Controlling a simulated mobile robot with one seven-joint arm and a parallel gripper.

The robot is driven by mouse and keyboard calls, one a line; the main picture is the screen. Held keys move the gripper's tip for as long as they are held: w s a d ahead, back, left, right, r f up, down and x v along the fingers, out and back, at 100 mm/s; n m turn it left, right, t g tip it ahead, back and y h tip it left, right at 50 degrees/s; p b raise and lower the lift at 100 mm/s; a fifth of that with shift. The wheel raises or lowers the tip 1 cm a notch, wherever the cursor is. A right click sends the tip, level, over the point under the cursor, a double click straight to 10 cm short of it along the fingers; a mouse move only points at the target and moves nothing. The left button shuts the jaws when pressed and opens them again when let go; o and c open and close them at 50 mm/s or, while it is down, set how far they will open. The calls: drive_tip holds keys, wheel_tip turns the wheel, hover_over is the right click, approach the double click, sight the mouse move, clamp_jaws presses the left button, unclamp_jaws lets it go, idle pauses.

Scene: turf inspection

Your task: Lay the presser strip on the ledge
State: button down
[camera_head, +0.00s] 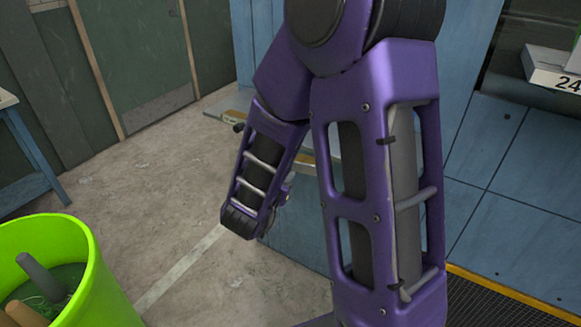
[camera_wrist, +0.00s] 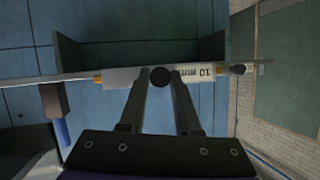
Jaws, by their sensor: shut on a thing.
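I take the strip for the presser strip. A thin grey edge (camera_wrist: 40,82), seen edge-on, runs in line with it, probably the ledge; I cannot tell whether they touch. In the head view the ledge (camera_head: 222,112) juts from the blue cabinet, partly behind my purple arm. My gripper is hidden there.
A dark trough-like piece (camera_wrist: 140,52) stands behind the strip. In the head view a lime-green bin (camera_head: 95,290) with handles stands lower left, a blue table (camera_head: 25,150) at far left. The floor between is clear.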

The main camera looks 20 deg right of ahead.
sight(316, 162)
drive_tip(key=s+r+m+g+h, duration=0.2)
drive_tip(key=s+r, duration=0.2)
drive_tip(key=s, duration=0.1)
drive_tip(key=shift+d+r+m+p, duration=0.15)
drive_tip(key=shift+m+p, duration=0.15)
drive_tip(key=shift+p, duration=0.15)
drive_tip(key=shift+s, duration=0.15)
drive_tip(key=shift+w+d, duration=1.15)
drive_tip(key=shift+d, duration=0.3)
drive_tip(key=shift+w+d, duration=1.15)
drive_tip(key=shift+d, duration=0.25)
drive_tip(key=shift+w+d, duration=1.15)
drive_tip(key=shift+d, duration=0.3)
drive_tip(key=shift+w+d+f+b, duration=0.2)
drive_tip(key=shift+d+b, duration=0.1)
drive_tip(key=shift+f+b, duration=0.75)
drive_tip(key=shift+f, duration=0.1)
drive_tip(key=shift+f+b, duration=0.35)
drive_tip(key=shift+f, duration=0.1)
drive_tip(key=shift+f, duration=0.3)
